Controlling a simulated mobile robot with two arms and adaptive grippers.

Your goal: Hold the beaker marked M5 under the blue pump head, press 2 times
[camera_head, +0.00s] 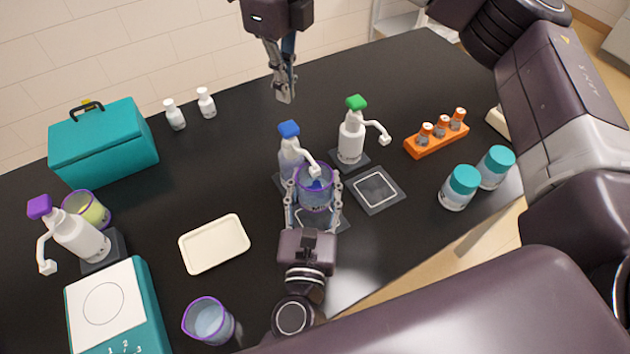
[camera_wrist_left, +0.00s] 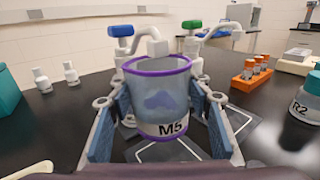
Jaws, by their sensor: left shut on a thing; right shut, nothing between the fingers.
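The beaker marked M5 (camera_wrist_left: 158,98) has a purple rim and some liquid in it. My left gripper (camera_head: 313,200) is shut on the beaker (camera_head: 315,187), with a finger on each side, as the left wrist view also shows (camera_wrist_left: 160,115). The pump bottle with the blue head (camera_head: 289,130) stands right behind the beaker. Its white spout (camera_head: 314,170) reaches over the beaker's opening. The blue head also shows in the left wrist view (camera_wrist_left: 120,31). My right gripper (camera_head: 285,92) is shut and empty, above and behind the blue pump.
A green-headed pump (camera_head: 352,140) stands right of the blue one, and a purple-headed pump (camera_head: 75,235) at far left. An orange vial rack (camera_head: 437,141) and teal-lidded jars (camera_head: 459,188) are at right. A cream tray (camera_head: 214,244) and another beaker (camera_head: 208,321) lie left of my left arm.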

